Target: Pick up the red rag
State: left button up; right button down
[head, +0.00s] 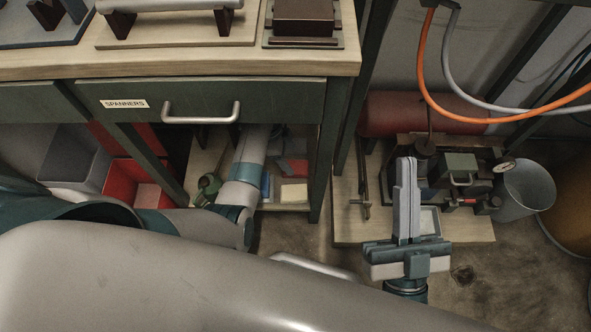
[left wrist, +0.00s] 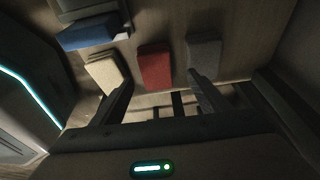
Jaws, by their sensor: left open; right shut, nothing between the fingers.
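The red rag (left wrist: 155,65) is a small folded block on the lower shelf, in the middle of the left wrist view between a cream block and a grey one. In the head view the red rag (head: 297,167) shows small under the bench. My left gripper (left wrist: 160,84) is open, its two fingers on either side of the rag's near end in the picture; I cannot tell how far above it they are. In the head view my left arm reaches under the drawer, and its gripper is hidden there. My right gripper (head: 405,168) is shut and empty, right of the bench.
A cream block (left wrist: 107,70), a grey block (left wrist: 204,58) and a blue block (left wrist: 88,33) lie beside the rag. The drawer (head: 205,107) and bench leg (head: 330,150) close in the shelf. A red bin (head: 130,178) stands left; a bucket (head: 525,190) stands right.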

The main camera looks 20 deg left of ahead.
pick_arm(q)
jog(key=shift+f, duration=0.3)
pick_arm(e)
jog(key=shift+s+d+r, duration=0.1)
jog(key=shift+s+r, duration=0.05)
jog(key=shift+r, duration=0.2)
pick_arm(q)
jog(key=shift+d, duration=0.1)
